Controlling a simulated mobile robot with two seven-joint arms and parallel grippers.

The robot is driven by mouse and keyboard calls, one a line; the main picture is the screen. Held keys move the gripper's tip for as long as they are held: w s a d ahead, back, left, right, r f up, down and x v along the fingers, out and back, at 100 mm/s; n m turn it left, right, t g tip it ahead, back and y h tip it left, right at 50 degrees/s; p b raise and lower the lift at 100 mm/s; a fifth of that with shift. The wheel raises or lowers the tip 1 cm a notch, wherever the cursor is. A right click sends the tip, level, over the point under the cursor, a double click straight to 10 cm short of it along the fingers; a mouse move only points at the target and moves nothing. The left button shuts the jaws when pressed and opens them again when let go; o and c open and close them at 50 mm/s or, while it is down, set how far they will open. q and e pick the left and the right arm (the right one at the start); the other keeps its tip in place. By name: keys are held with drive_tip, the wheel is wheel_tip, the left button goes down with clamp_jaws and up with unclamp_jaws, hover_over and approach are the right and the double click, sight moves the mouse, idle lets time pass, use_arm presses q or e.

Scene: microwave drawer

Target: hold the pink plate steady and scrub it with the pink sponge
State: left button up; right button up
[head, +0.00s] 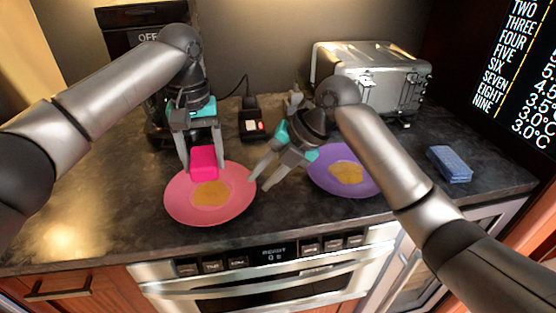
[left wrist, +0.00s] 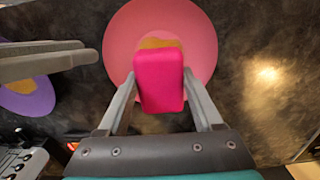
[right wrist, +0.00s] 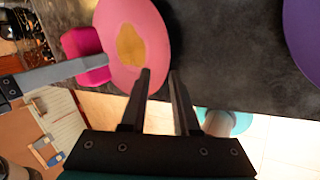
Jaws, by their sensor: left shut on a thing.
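The pink plate (head: 235,207) lies on the dark counter with a yellow-brown stain (head: 211,194) at its middle. My left gripper (head: 206,172) is shut on the pink sponge (head: 204,162), over the plate's back part. In the left wrist view the sponge (left wrist: 159,82) sits between the fingers and covers part of the stain. Whether it touches the plate is hard to tell. My right gripper (head: 261,182) is open and empty by the plate's right edge. In the right wrist view its fingers (right wrist: 160,85) stand apart near the rim of the pink plate (right wrist: 118,78).
A purple plate (head: 328,183) with a similar stain lies to the right, close to my right gripper. A blue sponge (head: 450,164) lies farther right. A metal toaster (head: 370,80) stands behind. The counter left of the pink plate is clear.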

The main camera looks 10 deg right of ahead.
sight(248, 194)
drive_tip(key=shift+x, duration=2.5)
clamp_jaws()
drive_tip(key=shift+o, duration=1.4)
unclamp_jaws()
clamp_jaws()
